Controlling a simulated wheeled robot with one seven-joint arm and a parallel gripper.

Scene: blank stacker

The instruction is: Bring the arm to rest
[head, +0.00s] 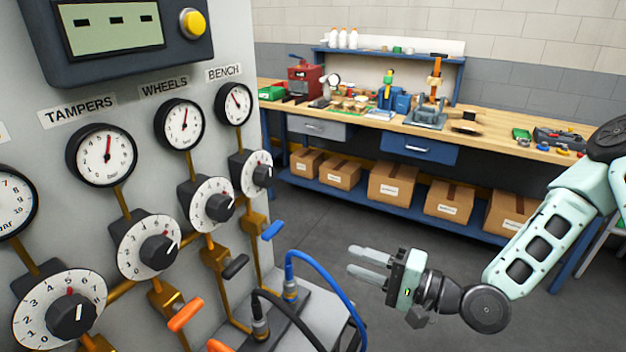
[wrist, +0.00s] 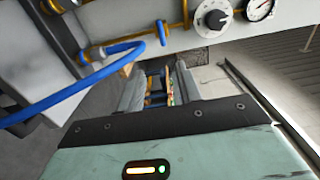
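My gripper (head: 351,260) hangs in free air right of the valve panel (head: 185,45) in the head view, its fingers pointing left toward the panel. The two grey fingers stand apart with nothing between them. The wrist view also shows my gripper (wrist: 160,74) with a gap between its fingers; a blue hose, brass pipe and a dial lie beyond. My mint-green arm (head: 545,240) reaches in from the right, bent at the wrist, and touches nothing that I can see.
A blue hose (head: 325,275) loops from a fitting on the panel's lower ledge, close left of my gripper. A blue lever (head: 273,230) juts from the panel. A workbench (head: 490,140) with cardboard boxes (head: 392,184) beneath stands behind. Open floor (head: 400,225) lies between.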

